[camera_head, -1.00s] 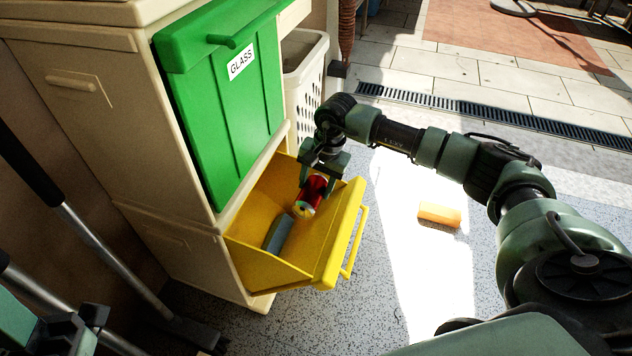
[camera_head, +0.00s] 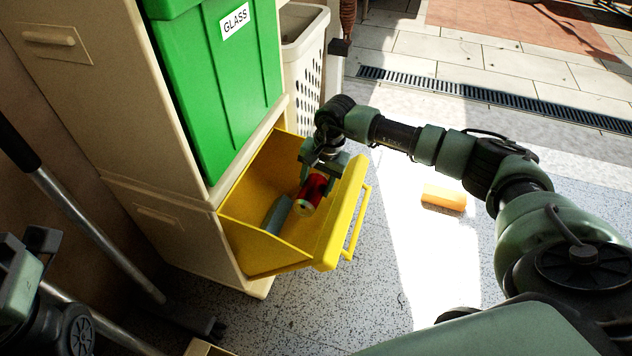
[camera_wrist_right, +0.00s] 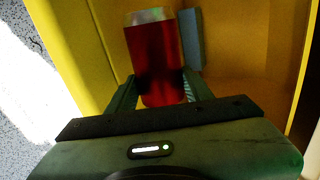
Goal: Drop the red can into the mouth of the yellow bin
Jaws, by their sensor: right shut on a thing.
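The yellow bin (camera_head: 258,250) is tilted open at the bottom of the beige cabinet, its mouth facing up. My right gripper (camera_head: 314,178) is over the mouth and shut on the red can (camera_head: 312,192), whose lower end is inside the opening. In the right wrist view the red can (camera_wrist_right: 155,55) sits between the fingers of my right gripper (camera_wrist_right: 157,88), with yellow bin walls around it. A grey-blue block (camera_head: 277,214) lies inside the bin, beside the can. Part of my left arm shows at the lower left; its fingertips cannot be made out.
A green GLASS bin (camera_head: 225,90) stands above the yellow one in the beige cabinet (camera_head: 95,110). A white perforated basket (camera_head: 304,85) is behind. A metal pole (camera_head: 90,235) leans at left.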

